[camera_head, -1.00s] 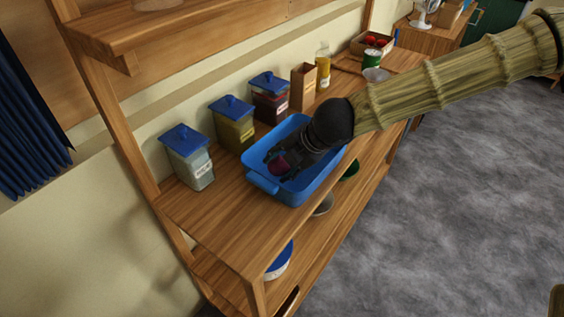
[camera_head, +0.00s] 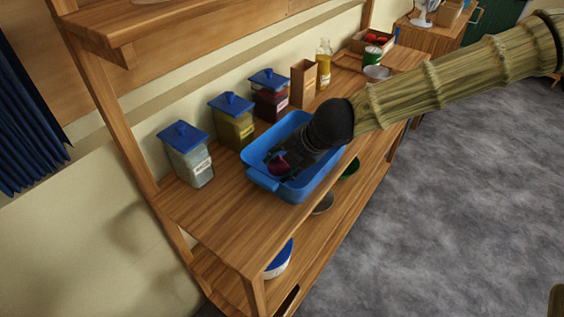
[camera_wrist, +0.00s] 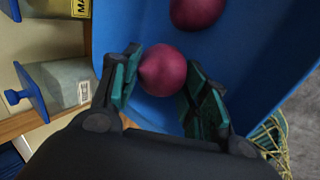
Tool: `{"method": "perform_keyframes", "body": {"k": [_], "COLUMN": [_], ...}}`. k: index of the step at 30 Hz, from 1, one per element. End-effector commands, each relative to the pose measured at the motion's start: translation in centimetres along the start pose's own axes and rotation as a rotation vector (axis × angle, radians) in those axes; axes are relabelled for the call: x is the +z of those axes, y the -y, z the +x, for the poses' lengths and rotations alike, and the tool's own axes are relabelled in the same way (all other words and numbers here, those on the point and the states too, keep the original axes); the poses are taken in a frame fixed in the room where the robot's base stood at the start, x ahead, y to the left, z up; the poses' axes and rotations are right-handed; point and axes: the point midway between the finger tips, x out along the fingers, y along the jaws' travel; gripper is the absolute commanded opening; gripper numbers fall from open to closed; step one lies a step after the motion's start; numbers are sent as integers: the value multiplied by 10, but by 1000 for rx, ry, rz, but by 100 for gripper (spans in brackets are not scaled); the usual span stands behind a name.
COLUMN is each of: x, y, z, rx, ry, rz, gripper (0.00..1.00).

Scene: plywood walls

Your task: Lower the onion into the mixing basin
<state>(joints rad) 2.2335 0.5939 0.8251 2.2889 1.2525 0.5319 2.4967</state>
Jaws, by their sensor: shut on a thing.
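The mixing basin (camera_head: 262,180) is a blue rectangular tub with a handle, standing on the wooden bench; its blue floor and wall fill much of the wrist view (camera_wrist: 240,45). My gripper (camera_wrist: 164,88) points down into it and is shut on a dark red onion (camera_wrist: 162,70), held between the green finger pads. In the head view a dark red onion (camera_head: 278,167) shows at the fingertips, inside the basin's rim. A second red onion (camera_wrist: 197,11) lies in the basin beyond the held one. I cannot tell whether the held onion touches the basin floor.
Blue-lidded jars of pale (camera_head: 189,160), yellow (camera_head: 235,128) and dark red (camera_head: 270,98) contents stand along the wall side. Behind are a brown carton (camera_head: 303,84), a yellow bottle (camera_head: 323,66) and a green can (camera_head: 372,57). The bench's near-left end is clear.

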Motion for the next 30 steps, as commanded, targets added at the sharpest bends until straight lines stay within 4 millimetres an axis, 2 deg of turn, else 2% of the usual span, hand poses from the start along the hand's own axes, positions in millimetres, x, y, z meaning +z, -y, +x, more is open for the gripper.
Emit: {"method": "perform_keyframes", "body": {"k": [30], "x": [0], "y": [6], "z": [10], "rx": [0], "ry": [0], "rz": [0], "gripper": [19]}}
